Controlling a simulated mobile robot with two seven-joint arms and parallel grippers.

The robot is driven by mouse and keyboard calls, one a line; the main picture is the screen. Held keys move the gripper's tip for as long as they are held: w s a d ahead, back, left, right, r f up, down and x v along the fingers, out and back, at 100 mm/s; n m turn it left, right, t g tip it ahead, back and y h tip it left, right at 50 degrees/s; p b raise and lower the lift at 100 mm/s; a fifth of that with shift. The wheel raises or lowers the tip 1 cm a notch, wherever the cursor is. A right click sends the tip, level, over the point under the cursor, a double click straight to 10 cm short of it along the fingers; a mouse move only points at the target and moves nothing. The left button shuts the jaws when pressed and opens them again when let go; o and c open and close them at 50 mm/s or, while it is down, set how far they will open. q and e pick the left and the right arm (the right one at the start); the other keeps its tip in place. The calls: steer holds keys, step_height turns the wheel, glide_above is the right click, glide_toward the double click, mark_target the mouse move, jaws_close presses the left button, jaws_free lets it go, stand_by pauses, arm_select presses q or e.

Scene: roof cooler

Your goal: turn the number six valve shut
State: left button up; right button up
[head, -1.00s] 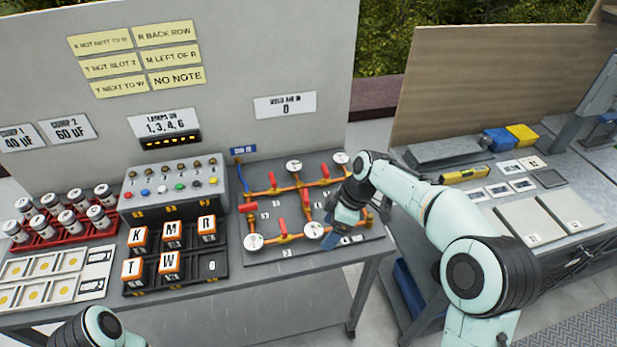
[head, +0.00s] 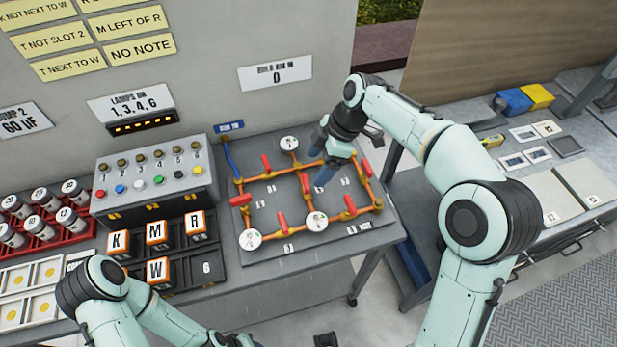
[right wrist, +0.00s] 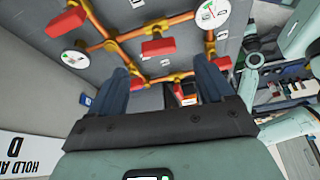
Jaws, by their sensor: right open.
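The pipe board (head: 370,236) carries orange pipes, white round gauges and several red valve handles. Red handles show at the left (head: 266,163), middle (head: 305,183), right (head: 366,168), front left (head: 282,220) and front right (head: 350,205). The number plates are too small to read, so I cannot tell which valve is six. My right gripper (head: 321,165) is open above the board's back middle, hiding pipes behind it.
A lamp box (head: 150,180) with buttons and a black tray (head: 215,267) of lettered blocks stand left of the board. A back panel (head: 220,60) rises behind. A gap separates this table from the side bench (head: 500,185) on the right.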

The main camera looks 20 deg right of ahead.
mark_target(307, 181)
steer(key=x, duration=0.6)
steer(key=shift+w+f, duration=0.1)
steer(key=shift+f, duration=0.05)
steer(key=shift+c, duration=0.3)
steer(key=c, duration=1)
